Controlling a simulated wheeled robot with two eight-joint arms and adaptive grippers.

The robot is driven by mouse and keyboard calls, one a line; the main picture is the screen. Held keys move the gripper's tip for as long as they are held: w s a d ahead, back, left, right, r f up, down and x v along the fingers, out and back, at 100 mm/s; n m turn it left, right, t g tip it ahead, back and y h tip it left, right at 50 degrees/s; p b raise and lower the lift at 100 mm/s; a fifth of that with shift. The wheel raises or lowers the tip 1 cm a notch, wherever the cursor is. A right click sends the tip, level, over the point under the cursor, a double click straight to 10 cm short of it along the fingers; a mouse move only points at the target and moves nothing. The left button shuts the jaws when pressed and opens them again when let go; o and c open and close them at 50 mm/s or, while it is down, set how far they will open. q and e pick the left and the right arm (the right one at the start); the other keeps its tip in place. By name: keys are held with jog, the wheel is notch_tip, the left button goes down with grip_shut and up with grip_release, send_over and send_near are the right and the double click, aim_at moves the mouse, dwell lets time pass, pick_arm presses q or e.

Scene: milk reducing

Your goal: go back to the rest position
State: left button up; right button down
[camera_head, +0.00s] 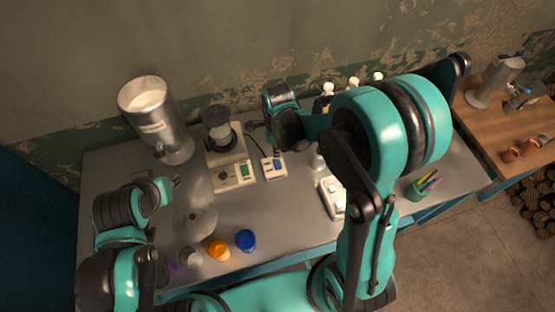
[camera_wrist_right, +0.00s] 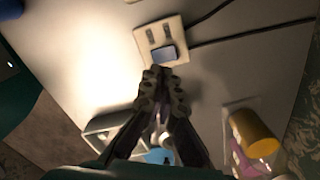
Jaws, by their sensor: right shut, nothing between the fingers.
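My right gripper (camera_head: 277,150) hangs over the middle of the grey table, close to a small white switch box with a blue button (camera_head: 280,164). In the right wrist view, my right gripper (camera_wrist_right: 162,76) has its fingers together and empty, pointing at the near edge of the switch box (camera_wrist_right: 150,38). I cannot tell whether the fingertips touch it. My left gripper (camera_head: 176,182) is at the left of the table, low in front of the metal hopper. Its fingers are too small to read.
A metal hopper (camera_head: 152,115) and a device with a green button (camera_head: 228,160) stand at the back left. Orange (camera_head: 217,249) and blue (camera_head: 245,239) capped containers stand at the front. A green pen cup (camera_head: 417,190) is at the right. Several white-topped bottles stand behind my right arm.

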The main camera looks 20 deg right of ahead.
jog(key=shift+r, duration=0.4)
jog(key=s+d+r+n+t+b, duration=0.2)
jog(key=s+n+t+b, duration=0.1)
jog(key=n, duration=0.8)
jog(key=s+d+r+n+t+b, duration=0.2)
jog(key=s+n+b, duration=0.4)
jog(key=n, duration=0.6)
jog(key=shift+s+d+r+n+t, duration=0.35)
jog(key=shift+s+r+t, duration=0.3)
jog(key=shift+t, duration=0.45)
